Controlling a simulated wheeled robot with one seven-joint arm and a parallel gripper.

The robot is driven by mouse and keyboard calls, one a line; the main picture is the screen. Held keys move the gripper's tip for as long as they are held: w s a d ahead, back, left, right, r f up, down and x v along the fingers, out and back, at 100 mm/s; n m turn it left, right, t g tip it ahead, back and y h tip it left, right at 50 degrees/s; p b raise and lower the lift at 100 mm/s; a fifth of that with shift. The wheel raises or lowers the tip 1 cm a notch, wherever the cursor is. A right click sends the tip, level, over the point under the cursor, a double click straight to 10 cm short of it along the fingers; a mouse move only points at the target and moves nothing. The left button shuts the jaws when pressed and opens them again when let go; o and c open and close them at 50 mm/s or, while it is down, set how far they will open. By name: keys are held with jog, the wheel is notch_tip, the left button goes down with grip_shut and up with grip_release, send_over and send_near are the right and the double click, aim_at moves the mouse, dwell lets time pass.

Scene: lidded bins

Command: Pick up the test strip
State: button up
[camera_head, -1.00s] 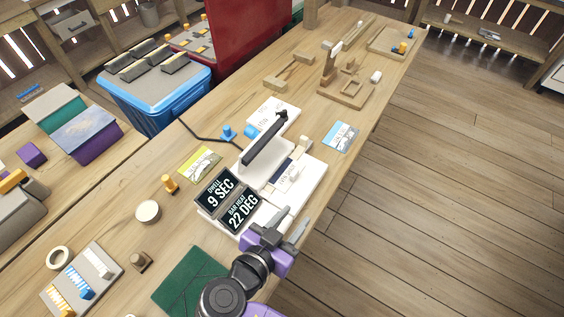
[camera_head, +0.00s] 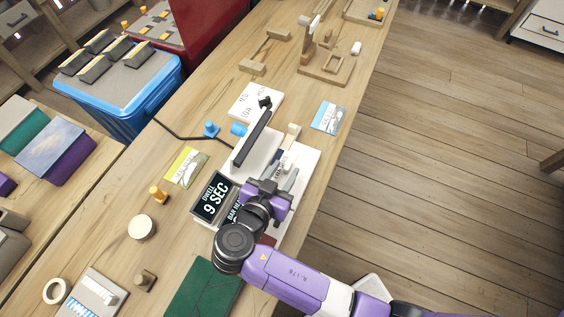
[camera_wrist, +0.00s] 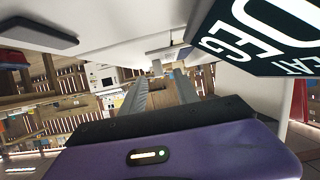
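A white bench device (camera_head: 262,160) with a raised dark bar (camera_head: 252,138) stands on the table. Its black display (camera_head: 214,198) reads "DWELL 9 SEC"; a second display beside it is partly covered by my arm. A pale upright piece (camera_head: 291,133) stands on the right part of the device, near a small printed label. I cannot tell which piece is the test strip; part of this area is hidden behind my gripper. My purple gripper (camera_head: 281,178) is over the device's right side. In the wrist view its grey fingers (camera_wrist: 160,92) are apart with nothing between them.
A yellow card (camera_head: 185,167) lies left of the device and a blue card (camera_head: 328,117) right of it. A blue bin (camera_head: 125,105) stands at the left. A round white-topped pot (camera_head: 142,228) and a green mat (camera_head: 203,290) are nearer. Wooden stands (camera_head: 325,65) are behind.

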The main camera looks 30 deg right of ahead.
jog(key=shift+x, duration=0.95)
grip_shut()
